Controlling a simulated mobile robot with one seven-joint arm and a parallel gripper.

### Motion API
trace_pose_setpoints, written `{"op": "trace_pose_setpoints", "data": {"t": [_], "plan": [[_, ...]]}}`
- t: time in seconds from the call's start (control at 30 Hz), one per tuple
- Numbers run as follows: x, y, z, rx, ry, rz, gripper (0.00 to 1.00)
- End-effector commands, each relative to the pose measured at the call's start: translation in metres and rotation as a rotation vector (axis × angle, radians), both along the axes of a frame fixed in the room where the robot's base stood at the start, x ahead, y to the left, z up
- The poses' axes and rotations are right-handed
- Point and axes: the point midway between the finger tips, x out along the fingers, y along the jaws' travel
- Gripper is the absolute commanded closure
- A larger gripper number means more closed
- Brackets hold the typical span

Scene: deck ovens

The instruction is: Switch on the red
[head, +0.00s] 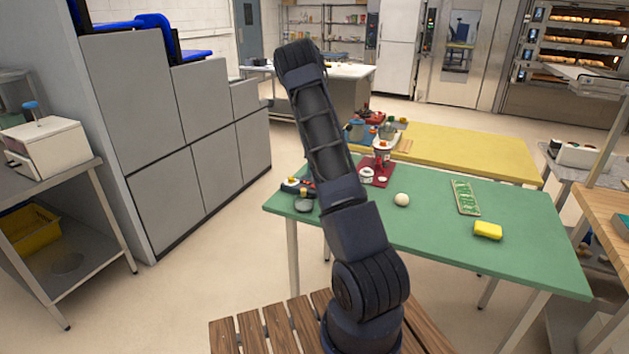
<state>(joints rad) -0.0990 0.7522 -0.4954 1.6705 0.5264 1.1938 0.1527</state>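A small red appliance (384,149) with pale parts stands near the far edge of the green table (530,245), right of my arm. A dark red mat or base (375,174) with small pale round items lies at its foot. Other red items (370,115) sit farther back, beyond it. No switch can be made out at this size. I cannot tell which red thing the task names. My arm rises through the middle of the head view, and its dark links cover part of the green table's left side. My gripper is not visible.
A yellow table (470,150) adjoins behind. Grey cabinets (165,150) stand left. Front right of the green table is clear.

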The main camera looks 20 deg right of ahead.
Motion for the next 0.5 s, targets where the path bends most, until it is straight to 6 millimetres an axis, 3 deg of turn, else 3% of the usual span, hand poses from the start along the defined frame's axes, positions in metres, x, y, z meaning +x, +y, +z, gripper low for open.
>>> {"op": "trace_pose_setpoints", "data": {"t": [0.3,0.5], "plan": [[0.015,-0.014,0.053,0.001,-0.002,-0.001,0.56],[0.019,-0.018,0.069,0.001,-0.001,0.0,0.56]]}}
